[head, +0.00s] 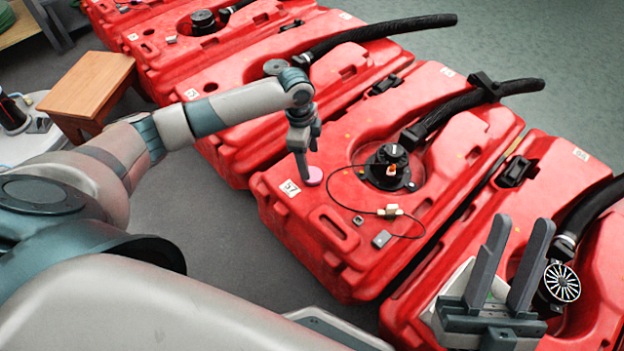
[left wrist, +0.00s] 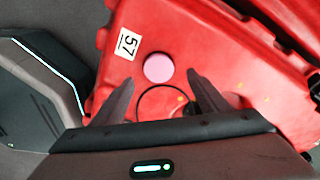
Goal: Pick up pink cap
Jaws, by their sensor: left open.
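The pink cap (head: 313,176) is a small round disc on the red tank marked 57 (head: 345,240), just right of the number label. In the left wrist view the pink cap (left wrist: 158,68) lies beyond the fingertips, roughly between their lines. My left gripper (head: 303,172) points down right by the cap, and its fingers overlap the cap's left side in the head view. In the left wrist view my left gripper (left wrist: 158,85) is open with nothing between its fingers. I cannot tell whether it touches the cap. My right gripper (head: 518,228) is open and empty at the lower right.
On the same tank are a black fitting (head: 388,167) with a thin cable loop, a brass connector (head: 390,211) and a small grey block (head: 382,239). Black hoses (head: 470,105) run off the tanks. More red tanks stand on both sides. A wooden stool (head: 92,85) stands at the left.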

